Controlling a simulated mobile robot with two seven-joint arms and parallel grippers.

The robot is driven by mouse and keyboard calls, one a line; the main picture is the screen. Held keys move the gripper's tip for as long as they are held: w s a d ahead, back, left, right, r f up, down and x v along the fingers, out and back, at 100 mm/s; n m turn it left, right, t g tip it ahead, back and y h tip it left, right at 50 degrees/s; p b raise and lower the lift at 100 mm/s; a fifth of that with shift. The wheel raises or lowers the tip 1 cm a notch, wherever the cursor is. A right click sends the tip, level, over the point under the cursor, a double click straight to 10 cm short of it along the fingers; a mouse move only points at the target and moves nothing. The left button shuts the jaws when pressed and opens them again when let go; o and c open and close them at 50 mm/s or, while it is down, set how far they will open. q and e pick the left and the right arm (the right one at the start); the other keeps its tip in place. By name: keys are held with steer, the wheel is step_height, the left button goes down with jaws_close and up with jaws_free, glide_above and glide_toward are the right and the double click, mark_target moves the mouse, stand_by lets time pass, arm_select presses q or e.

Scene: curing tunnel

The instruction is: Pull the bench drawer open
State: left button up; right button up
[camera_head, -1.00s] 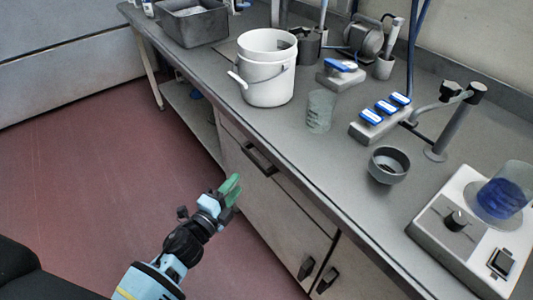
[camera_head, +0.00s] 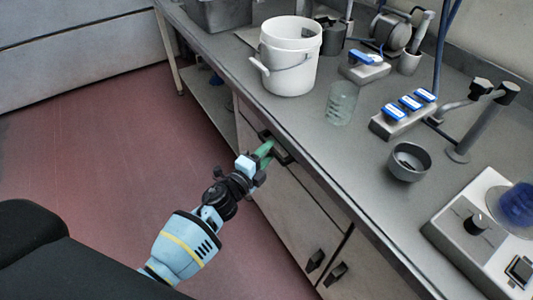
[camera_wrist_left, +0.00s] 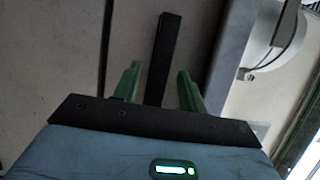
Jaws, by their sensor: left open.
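The bench drawer (camera_head: 316,192) is a pale front just under the bench top, and it looks shut. Its dark bar handle (camera_head: 283,155) is partly covered by my left gripper (camera_head: 266,152) in the head view. In the left wrist view the handle (camera_wrist_left: 163,48) stands between the two green fingers of my left gripper (camera_wrist_left: 160,88). The fingers are open, one on each side of the bar, with gaps showing; I see no grip on it. My right gripper is in neither view.
The grey bench top (camera_head: 345,165) holds a white bucket (camera_head: 290,70), a glass beaker (camera_head: 341,103), a small grey bowl (camera_head: 409,162) and a stirrer plate (camera_head: 460,240). Cupboard doors with dark handles (camera_head: 315,261) lie below the drawer. The red floor (camera_head: 90,160) is clear.

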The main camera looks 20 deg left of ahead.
arm_select(q)
steer(key=shift+w, duration=0.1)
steer(key=c, duration=0.7)
steer(key=shift+c, duration=1)
jaws_close()
